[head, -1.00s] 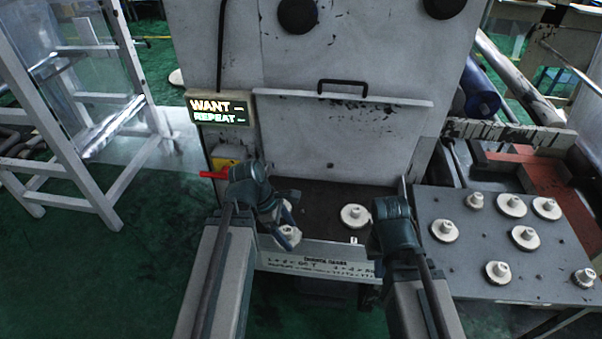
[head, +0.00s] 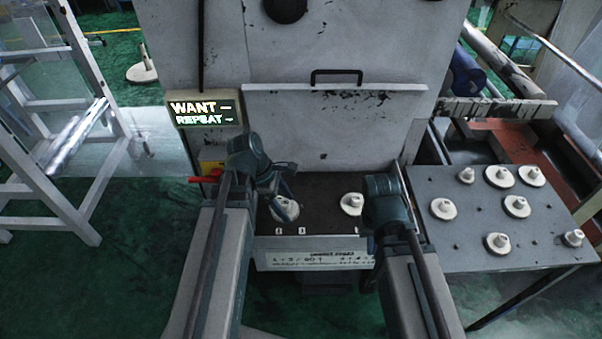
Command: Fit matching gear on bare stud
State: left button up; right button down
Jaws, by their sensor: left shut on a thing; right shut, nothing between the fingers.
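My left gripper (head: 282,196) is shut on a pale gear (head: 286,211) at the left of the dark machine deck (head: 322,212). Whether this gear sits on a stud or hangs just above one cannot be told, as the fingers cover part of it. Another pale gear (head: 351,203) with a raised hub lies on the deck to its right, partly behind my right arm. My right gripper (head: 369,222) is shut and empty near the deck's right front; its fingertips are mostly hidden. A lit sign (head: 205,113) reads "WANT –" and "REPEAT –".
A grey panel with a black handle (head: 336,73) stands behind the deck. A red lever (head: 204,179) sticks out at the left.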

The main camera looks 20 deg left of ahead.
pick_arm(q)
jog(key=w+d+r+m+p, duration=0.1)
jog(key=w+d+r+p, duration=0.1)
jog(key=w, duration=0.6)
jog(key=shift+w+d+r, duration=0.15)
jog(key=shift+d+r, duration=0.15)
jog(key=shift+r, duration=0.15)
notch_tip(320, 180, down, 9)
jog(key=b, duration=0.9)
jog(key=shift+f+b, duration=0.9)
jog(key=shift+b, duration=0.05)
jog(key=o, duration=1.2)
